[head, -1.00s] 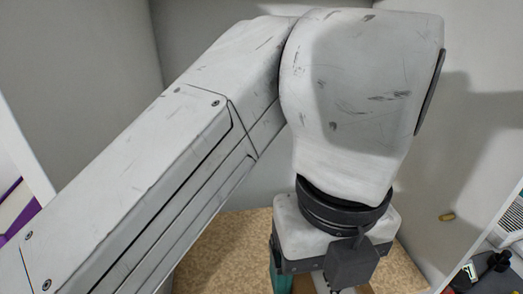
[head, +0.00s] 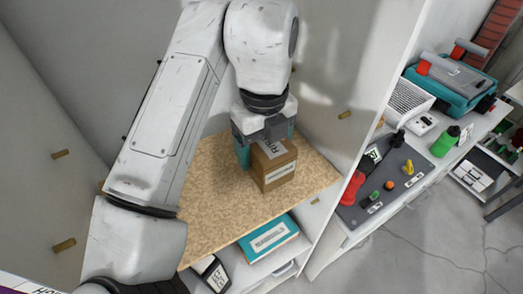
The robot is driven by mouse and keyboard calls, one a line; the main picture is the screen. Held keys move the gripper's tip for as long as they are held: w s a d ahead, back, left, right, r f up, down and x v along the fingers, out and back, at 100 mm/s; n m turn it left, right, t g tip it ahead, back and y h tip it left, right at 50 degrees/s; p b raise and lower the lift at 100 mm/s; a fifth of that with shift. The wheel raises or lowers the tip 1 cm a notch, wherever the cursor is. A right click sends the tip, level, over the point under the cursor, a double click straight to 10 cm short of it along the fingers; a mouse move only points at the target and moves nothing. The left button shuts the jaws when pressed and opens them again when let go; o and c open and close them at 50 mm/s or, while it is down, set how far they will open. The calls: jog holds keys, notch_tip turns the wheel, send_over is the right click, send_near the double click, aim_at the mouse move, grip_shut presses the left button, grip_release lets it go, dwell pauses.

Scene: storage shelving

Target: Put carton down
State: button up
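The carton (head: 280,176) is a small brown box with white labels, on or just above the speckled tan shelf board (head: 215,205) in the head view. I cannot tell whether its base touches the board. My gripper (head: 264,143) reaches down over the carton, with one teal finger at its left and the other at its far right side. The fingers look shut on it, though the contact faces are hidden. The carton looks upright.
White walls enclose the shelf board, and the right side panel (head: 345,120) is close to the carton. Bare board lies left and in front. Below is a teal-and-white box (head: 268,238). A tool-covered bench (head: 400,180) stands to the right.

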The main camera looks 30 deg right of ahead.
jog(key=shift+w+d+f, duration=0.15)
jog(key=shift+d+f, duration=0.05)
jog(key=shift+w+d+f, duration=0.1)
jog(key=shift+f, duration=0.85)
jog(key=shift+w+d+f, duration=0.1)
jog(key=shift+f, duration=0.8)
jog(key=shift+f, duration=0.15)
jog(key=o, duration=1.1)
jog(key=shift+a, duration=0.1)
notch_tip(320, 180, up, 12)
jog(key=shift+r, duration=0.15)
